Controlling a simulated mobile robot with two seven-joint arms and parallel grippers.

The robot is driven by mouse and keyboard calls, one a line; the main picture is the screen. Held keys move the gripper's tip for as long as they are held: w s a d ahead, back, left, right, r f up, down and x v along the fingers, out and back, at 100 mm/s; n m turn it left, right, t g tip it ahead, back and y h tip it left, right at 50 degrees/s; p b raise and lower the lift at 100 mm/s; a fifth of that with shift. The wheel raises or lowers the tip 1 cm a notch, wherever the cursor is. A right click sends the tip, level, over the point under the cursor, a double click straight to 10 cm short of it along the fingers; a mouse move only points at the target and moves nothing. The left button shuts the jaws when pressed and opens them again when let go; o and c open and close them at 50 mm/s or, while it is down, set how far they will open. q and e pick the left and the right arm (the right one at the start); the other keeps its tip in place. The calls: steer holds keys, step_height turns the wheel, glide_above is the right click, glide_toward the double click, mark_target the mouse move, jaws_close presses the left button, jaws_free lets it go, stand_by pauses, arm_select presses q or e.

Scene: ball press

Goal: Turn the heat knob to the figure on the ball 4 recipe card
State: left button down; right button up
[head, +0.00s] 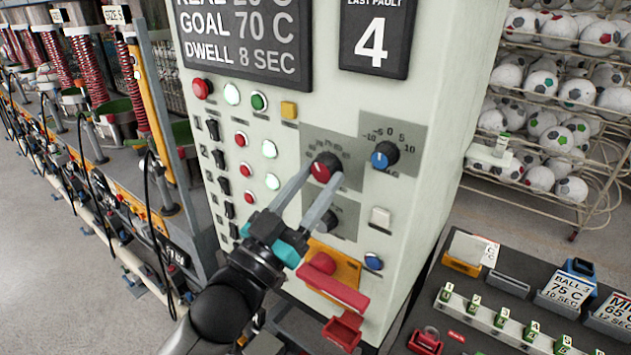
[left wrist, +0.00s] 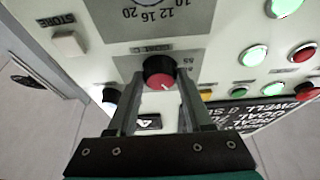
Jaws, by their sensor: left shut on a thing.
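The red heat knob (head: 323,166) sits on a grey dial plate on the front of the white cabinet. My left gripper (head: 321,175) reaches up to it, one finger on each side, shut on the knob. The left wrist view, upside down, shows the red knob (left wrist: 159,72) between the fingertips, with a pale pointer mark on its face. The dial's figures are too small to read. The display (head: 245,40) reads goal 70 C and dwell 8 sec. No card that I can read as ball 4 shows. My right gripper is not in view.
A blue knob (head: 384,155) sits right of the red one, and a black knob (head: 326,217) below it. A red handle (head: 335,287) sticks out underneath. The ball 3 card (head: 566,287) reads 75 C, 10 sec. A ball rack (head: 560,90) stands behind.

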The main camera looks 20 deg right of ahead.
arm_select(q)
steer(key=shift+m+g, duration=0.3)
steer(key=m+g, duration=0.1)
steer(key=m, duration=0.1)
steer(key=m+g+h, duration=0.1)
steer(key=m, duration=0.1)
steer(key=m+p, duration=0.1)
steer(key=m, duration=0.1)
steer(key=shift+w+a+r+g, duration=0.15)
steer(key=shift+w+g, duration=0.1)
steer(key=shift+g, duration=0.15)
steer(key=shift+w+a+m+g+h+p, duration=0.15)
steer(key=shift+m+g+p, duration=0.3)
steer(key=shift+m, duration=0.7)
steer(key=shift+s+d+m+g+h+p, duration=0.15)
steer(key=shift+m+g, duration=0.4)
steer(key=shift+m, duration=0.65)
steer(key=shift+w+a+m+g+h+p, duration=0.15)
steer(key=shift+m+g+p, duration=0.3)
steer(key=shift+m, duration=0.7)
steer(key=shift+g, duration=0.25)
steer(key=shift+c, duration=1.6)
jaws_free()
